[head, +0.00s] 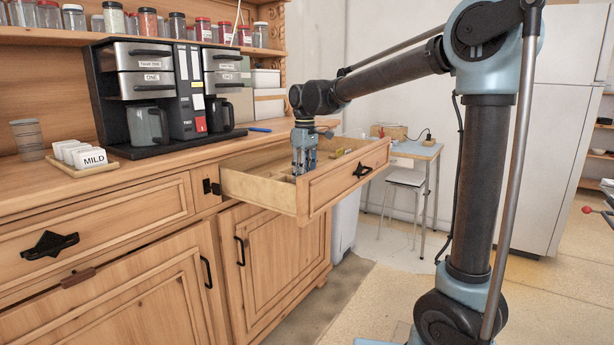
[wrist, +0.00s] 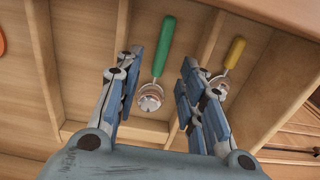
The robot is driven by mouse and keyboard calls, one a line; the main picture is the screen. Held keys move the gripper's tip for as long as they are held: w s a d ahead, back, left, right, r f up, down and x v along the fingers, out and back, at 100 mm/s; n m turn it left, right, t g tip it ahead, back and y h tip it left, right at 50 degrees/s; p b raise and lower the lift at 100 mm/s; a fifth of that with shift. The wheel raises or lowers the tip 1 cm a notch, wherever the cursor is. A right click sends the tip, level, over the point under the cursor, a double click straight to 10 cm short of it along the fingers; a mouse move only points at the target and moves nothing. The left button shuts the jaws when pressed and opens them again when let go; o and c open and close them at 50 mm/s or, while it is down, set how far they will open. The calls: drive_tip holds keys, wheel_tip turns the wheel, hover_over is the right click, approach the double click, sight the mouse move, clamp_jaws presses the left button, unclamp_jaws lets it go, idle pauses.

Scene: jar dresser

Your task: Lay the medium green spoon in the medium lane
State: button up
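The green-handled spoon (wrist: 164,48) lies in a lane of the open drawer (head: 345,182) in the wrist view, between two wooden dividers. Its handle points away and its round metal end (wrist: 150,97) is nearer my gripper. My gripper (wrist: 161,60) is open, with one finger on each side of the spoon and gaps showing between. In the head view my gripper (head: 304,172) points down into the drawer. A yellow-handled spoon (wrist: 235,52) lies in the lane to the right. The green spoon is hidden in the head view.
Wooden dividers (wrist: 207,38) run close beside the fingers. An orange piece (wrist: 2,42) shows at the wrist view's left edge. On the dresser top stand a coffee machine (head: 190,90), a tray of labelled cards (head: 85,168) and a blue pen-like item (head: 260,130).

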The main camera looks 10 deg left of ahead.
drive_tip(key=shift+r, duration=0.1)
wheel_tip(320, 180, up, 12)
idle(0.5)
drive_tip(key=shift+w, duration=0.1)
drive_tip(key=s+d+f+m, duration=0.2)
drive_tip(key=s+d+f, duration=0.15)
drive_tip(key=d, duration=0.55)
drive_tip(key=s+d+f+m+t, duration=0.15)
drive_tip(key=d+f, duration=0.25)
drive_tip(key=d, duration=0.4)
drive_tip(key=s+d+f+m+g, duration=0.1)
drive_tip(key=s+d+f+m, duration=0.25)
drive_tip(key=d, duration=0.55)
drive_tip(key=s+d+f+m+t, duration=0.1)
drive_tip(key=s+d+f+m, duration=0.2)
drive_tip(key=s+d+f, duration=0.3)
drive_tip(key=s+d+f+m, duration=0.3)
drive_tip(key=s+d+f, duration=0.4)
drive_tip(key=f, duration=0.7)
drive_tip(key=shift+s+d+f+t, duration=0.25)
drive_tip(key=shift+s+t, duration=0.1)
drive_tip(key=shift+s, duration=0.25)
